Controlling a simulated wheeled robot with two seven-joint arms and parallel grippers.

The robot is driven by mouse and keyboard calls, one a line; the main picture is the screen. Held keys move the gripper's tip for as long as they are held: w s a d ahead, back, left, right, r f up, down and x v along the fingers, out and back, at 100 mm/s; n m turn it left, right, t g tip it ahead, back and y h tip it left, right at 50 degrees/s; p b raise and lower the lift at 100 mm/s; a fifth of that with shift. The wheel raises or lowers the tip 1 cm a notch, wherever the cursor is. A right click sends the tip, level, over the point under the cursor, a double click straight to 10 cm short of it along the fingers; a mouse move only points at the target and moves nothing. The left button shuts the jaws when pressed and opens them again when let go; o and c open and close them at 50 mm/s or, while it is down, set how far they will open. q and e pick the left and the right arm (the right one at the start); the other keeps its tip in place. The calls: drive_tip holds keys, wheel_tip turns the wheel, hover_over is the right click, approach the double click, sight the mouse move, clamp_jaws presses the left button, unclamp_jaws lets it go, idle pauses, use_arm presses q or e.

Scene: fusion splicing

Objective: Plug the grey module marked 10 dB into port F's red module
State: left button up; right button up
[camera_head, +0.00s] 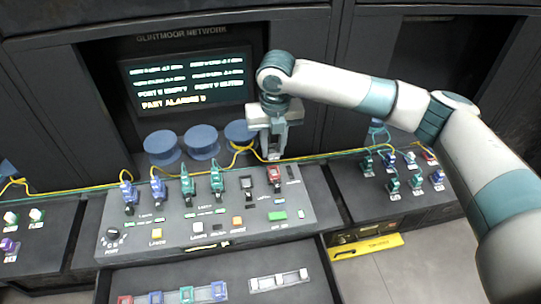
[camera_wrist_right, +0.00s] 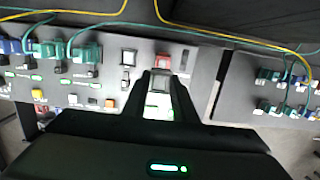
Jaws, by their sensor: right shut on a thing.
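My right gripper (camera_head: 272,152) comes down over the right part of the sloped console, just above and behind the red module (camera_head: 274,174). In the right wrist view its two dark fingers (camera_wrist_right: 162,80) are closed around a small pale grey piece (camera_wrist_right: 159,83), which I take for the grey module. Its 10 dB mark is not readable. The red module shows in the right wrist view (camera_wrist_right: 163,60) just beyond the held piece. I cannot tell whether the two touch. My left gripper is not in view.
Blue and green plugs (camera_head: 187,184) with cables stand in the console (camera_head: 180,238) to the left. A yellow cable (camera_head: 235,156) runs behind. An open drawer (camera_head: 240,290) holds several modules. More modules (camera_head: 393,182) stand on the right-hand panel.

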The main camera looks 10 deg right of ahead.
drive_tip(key=shift+w+d+f+b, duration=0.1)
drive_tip(key=shift+w+d+b, duration=0.25)
drive_tip(key=shift+w, duration=0.35)
drive_tip(key=shift+s+f, duration=0.1)
drive_tip(key=shift+f, duration=0.3)
drive_tip(key=shift+f+b, duration=0.3)
drive_tip(key=shift+f, duration=2.35)
drive_tip(key=shift+p, duration=1.25)
drive_tip(key=shift+f, duration=0.5)
drive_tip(key=o, duration=1)
drive_tip(key=shift+c, duration=0.2)
drive_tip(key=shift+r, duration=0.15)
